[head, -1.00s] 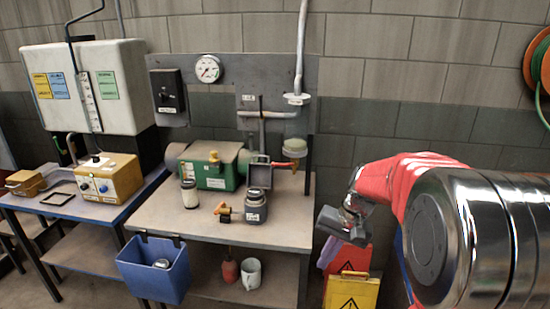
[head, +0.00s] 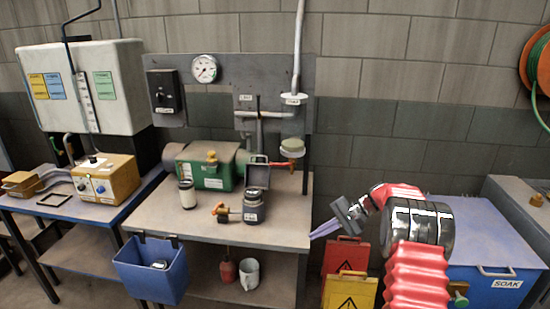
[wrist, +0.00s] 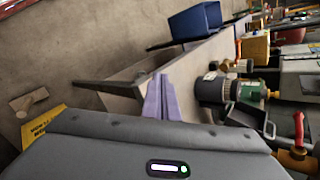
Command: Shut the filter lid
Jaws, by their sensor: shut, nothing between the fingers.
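A small dark grey box (head: 279,178) stands at the back right of the bench, behind a dark jar. A light-edged flap (head: 262,160) stands up at it; I take this for the open filter lid, though the jar hides part of it. In the wrist view the box's raised flap (wrist: 243,115) shows beyond the jar, with a wire handle beside it. My gripper (head: 326,229) is off the bench's right edge, lower than the lid and apart from it. Its lilac fingers (wrist: 165,98) are together and empty.
A blue SOAK tank (head: 480,275) is at right.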

